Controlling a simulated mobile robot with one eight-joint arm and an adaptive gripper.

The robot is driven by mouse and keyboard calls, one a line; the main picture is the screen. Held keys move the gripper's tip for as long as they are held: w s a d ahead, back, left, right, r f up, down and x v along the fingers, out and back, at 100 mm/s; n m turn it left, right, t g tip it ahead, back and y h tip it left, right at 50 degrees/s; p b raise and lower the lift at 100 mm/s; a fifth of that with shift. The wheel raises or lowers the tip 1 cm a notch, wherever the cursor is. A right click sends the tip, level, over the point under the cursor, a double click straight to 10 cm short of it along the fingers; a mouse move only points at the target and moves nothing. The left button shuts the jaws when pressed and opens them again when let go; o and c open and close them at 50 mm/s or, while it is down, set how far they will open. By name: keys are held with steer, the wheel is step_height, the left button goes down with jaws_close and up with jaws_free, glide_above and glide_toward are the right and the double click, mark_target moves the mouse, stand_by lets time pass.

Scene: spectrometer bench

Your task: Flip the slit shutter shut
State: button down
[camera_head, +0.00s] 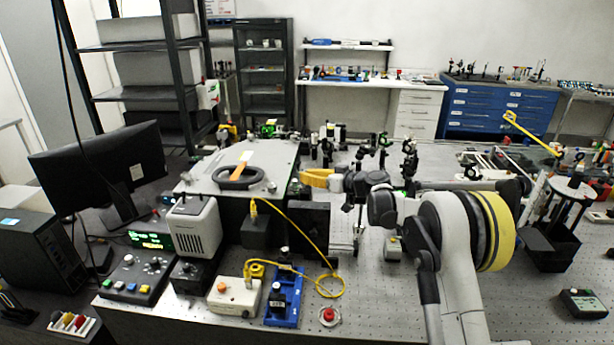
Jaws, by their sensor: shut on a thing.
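My gripper (340,184) is at the end of my grey arm, which comes in from the lower right. It is beside the right edge of the large grey-topped housing (212,180), near a yellow-orange band (316,178). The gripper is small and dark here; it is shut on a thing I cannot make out. A black upright panel (308,228) stands in front of the housing, below and left of the gripper. I cannot pick out the slit shutter or tell its position.
A yellow cable (300,236) loops from a black box (256,232) across the bench. A blue-based mount (284,300) and a red button (328,315) lie in front. Black optic posts (384,148) stand behind my gripper.

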steer(key=m+g, duration=0.1)
steer(key=w+m+g+p, duration=0.1)
steer(key=m+g+h, duration=0.1)
steer(key=shift+w+f+m+p, duration=0.15)
steer(key=shift+w+m+p, duration=0.15)
steer(key=shift+p, duration=0.05)
stand_by(0.4)
steer(key=c, duration=1.5)
jaws_free()
steer(key=shift+o, duration=0.2)
